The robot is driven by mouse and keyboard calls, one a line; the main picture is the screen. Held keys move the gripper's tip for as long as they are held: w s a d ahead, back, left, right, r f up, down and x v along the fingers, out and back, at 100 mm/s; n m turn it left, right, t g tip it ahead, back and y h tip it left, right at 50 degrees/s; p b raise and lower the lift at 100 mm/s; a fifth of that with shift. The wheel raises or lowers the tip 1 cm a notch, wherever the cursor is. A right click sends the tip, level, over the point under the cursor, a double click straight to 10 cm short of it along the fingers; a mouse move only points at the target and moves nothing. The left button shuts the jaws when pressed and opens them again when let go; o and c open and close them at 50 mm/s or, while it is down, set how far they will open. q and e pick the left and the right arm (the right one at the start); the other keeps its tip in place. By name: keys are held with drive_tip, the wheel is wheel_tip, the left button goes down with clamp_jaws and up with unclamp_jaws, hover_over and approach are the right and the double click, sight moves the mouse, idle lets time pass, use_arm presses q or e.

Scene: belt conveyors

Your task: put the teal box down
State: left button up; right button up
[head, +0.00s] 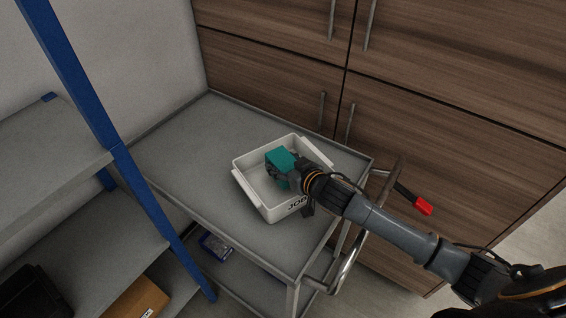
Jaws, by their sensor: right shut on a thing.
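The teal box (281,158) is held by my right gripper (283,172), over or inside a white tray (250,193). My right arm reaches in from the lower right, and its gripper is shut on the box. The lower part of the box and the fingertips are partly hidden, so I cannot tell whether the box touches the tray floor. The tray stands on the top shelf of a grey cart and has dark lettering on its front wall. My left gripper is not in view.
The grey cart (180,140) has free room left of the tray and a metal handle (350,262) at its right. A blue-post shelf (148,200) stands at the left. Brown wooden cabinets (440,90) stand behind. A blue item (216,247) lies on the cart's lower shelf.

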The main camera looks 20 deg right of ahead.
drive_tip(key=shift+f, duration=0.5)
drive_tip(key=o, duration=1.3)
drive_tip(key=shift+r, duration=0.8)
drive_tip(key=b+v, duration=0.1)
drive_tip(key=v, duration=1.1)
drive_tip(key=shift+f, duration=0.15)
